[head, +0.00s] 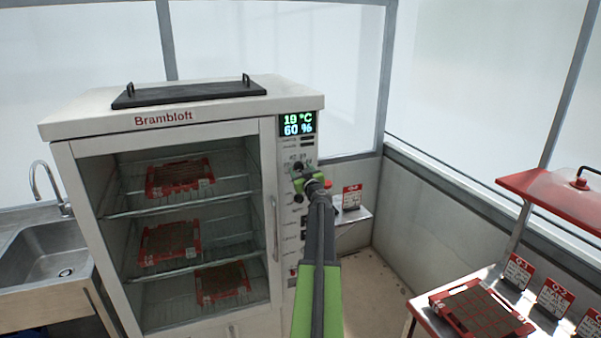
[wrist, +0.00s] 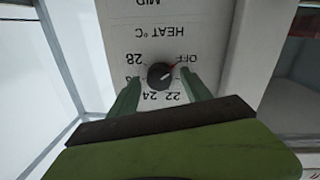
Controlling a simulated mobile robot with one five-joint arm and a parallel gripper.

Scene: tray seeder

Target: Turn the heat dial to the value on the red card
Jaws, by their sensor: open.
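The heat dial (wrist: 161,76) is a dark round knob on the cabinet's white control panel, seen upside down in the wrist view. The label HEAT °C and the marks OFF, 22, 24 and 28 are legible around it; another mark is partly covered. Its red pointer is turned towards OFF. My open gripper (wrist: 160,80) has one finger on each side of the dial; I cannot tell whether they touch it. In the head view my gripper (head: 305,177) covers the dial at the panel. A red-topped card (head: 352,197) stands on a small shelf right of the cabinet; its value is too small to read.
The cabinet display (head: 297,124) shows 19 °C and 60 %. Red trays (head: 168,243) sit on racks behind the cabinet's glass door. A sink (head: 45,245) is at left. A bench at right holds a red tray (head: 482,311) and several red-topped cards (head: 517,270).

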